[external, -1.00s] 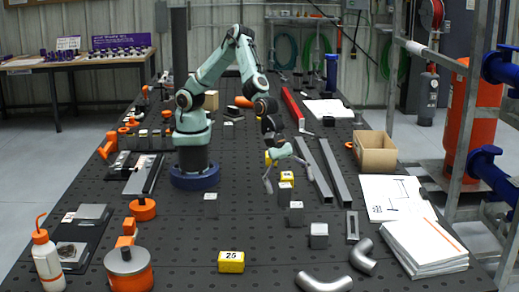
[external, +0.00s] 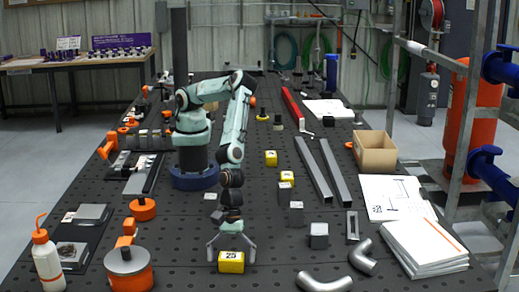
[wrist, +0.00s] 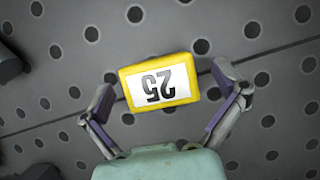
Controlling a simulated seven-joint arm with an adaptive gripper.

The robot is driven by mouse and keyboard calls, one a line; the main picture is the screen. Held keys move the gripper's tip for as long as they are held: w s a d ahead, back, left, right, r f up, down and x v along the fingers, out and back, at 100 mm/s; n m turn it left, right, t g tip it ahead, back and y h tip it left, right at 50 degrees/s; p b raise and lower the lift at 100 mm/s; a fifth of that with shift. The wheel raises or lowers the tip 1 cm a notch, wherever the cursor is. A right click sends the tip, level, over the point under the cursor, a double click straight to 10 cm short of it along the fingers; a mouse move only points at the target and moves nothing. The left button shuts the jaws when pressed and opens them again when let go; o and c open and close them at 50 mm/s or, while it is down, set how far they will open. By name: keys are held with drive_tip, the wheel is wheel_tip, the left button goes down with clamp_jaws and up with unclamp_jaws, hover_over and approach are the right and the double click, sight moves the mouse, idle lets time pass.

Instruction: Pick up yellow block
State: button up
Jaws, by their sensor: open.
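A yellow block (external: 231,262) with a white label reading 25 sits near the front of the dark perforated table. My gripper (external: 231,252) is directly above and around it, fingers spread wide. In the wrist view the yellow block (wrist: 160,82) lies between and slightly beyond the two open fingertips of my gripper (wrist: 165,90), with a gap on each side. Other yellow blocks stand farther back, one at mid-table (external: 271,158) and one beside the grey bars (external: 287,176).
Grey metal cubes (external: 319,235) and curved pipe elbows (external: 325,282) lie to the right. An orange round weight (external: 129,270) and a white bottle (external: 46,262) stand at left. A cardboard box (external: 375,153) and papers (external: 425,248) are at far right.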

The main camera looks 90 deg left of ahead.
drive_tip(key=c, duration=1.3)
wheel_tip(320, 180, up, 2)
drive_tip(key=shift+r, duration=0.25)
drive_tip(key=s+a+r, duration=0.1)
drive_tip(key=a+r, duration=0.2)
drive_tip(key=a, duration=0.1)
drive_tip(key=s+a+r, duration=0.1)
drive_tip(key=a+r, duration=0.3)
drive_tip(key=a, duration=0.1)
drive_tip(key=s+a+r, duration=0.1)
drive_tip(key=a+r, duration=0.2)
drive_tip(key=a, duration=0.1)
drive_tip(key=shift+s+a+r, duration=0.25)
drive_tip(key=shift+a, duration=0.05)
